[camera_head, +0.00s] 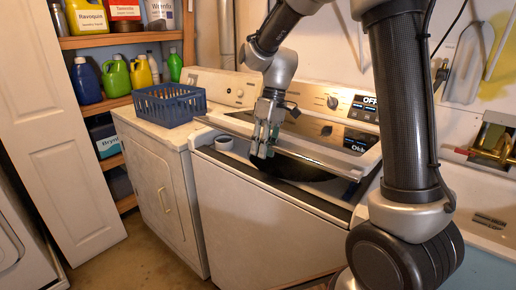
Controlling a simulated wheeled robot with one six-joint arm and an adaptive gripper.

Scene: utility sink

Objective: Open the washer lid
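The washer (250,220) is the white top-loader in the middle. Its lid (315,152) has a dark, shiny top and a pale front edge. The lid looks partly raised, with a dark gap showing between its front edge and the washer's front rim. My gripper (263,150) points down at the front edge of the lid, left of its middle. The greenish fingertips overlap the edge and the dark gap in this view. I cannot tell whether they touch the lid or how far apart they are. My arm hides part of the washer's right side.
A dryer (158,185) with a blue basket (169,104) on top stands left of the washer. A small whitish round thing (223,143) is at the washer's left front corner. Shelves with bottles (115,76) are behind left. A sink (490,190) is at right.

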